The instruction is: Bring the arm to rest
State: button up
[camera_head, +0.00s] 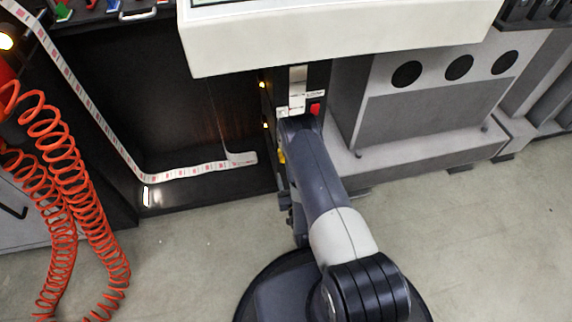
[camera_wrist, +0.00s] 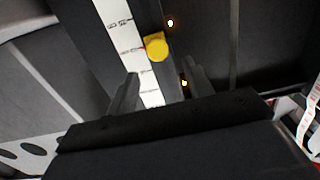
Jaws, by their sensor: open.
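My arm (camera_head: 325,205) reaches forward from my dark base toward a narrow upright panel on the machine. My gripper (camera_wrist: 160,72) shows in the wrist view as two dark fingers, spread apart with nothing held between them. A yellow knob (camera_wrist: 156,46) is ahead of the fingers, beside a white strip with printed marks (camera_wrist: 124,38). Whether the fingers touch the panel cannot be told. In the head view my gripper is hidden behind the arm.
A light-coloured machine housing (camera_head: 340,35) overhangs the arm's far end. A red switch (camera_head: 315,109) is close to the arm. A grey cabinet with round holes (camera_head: 430,100) stands at right. Coiled orange hoses (camera_head: 70,190) hang at left, near a label web (camera_head: 190,172). Bare floor (camera_head: 500,240) lies at right.

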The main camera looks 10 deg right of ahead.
jog(key=shift+s, duration=1.05)
jog(key=w+b, duration=0.3)
jog(key=w, duration=0.8)
jog(key=shift+d, duration=0.1)
jog(key=shift+f, duration=0.7)
jog(key=shift+f+b, duration=0.45)
jog(key=shift+f, duration=0.2)
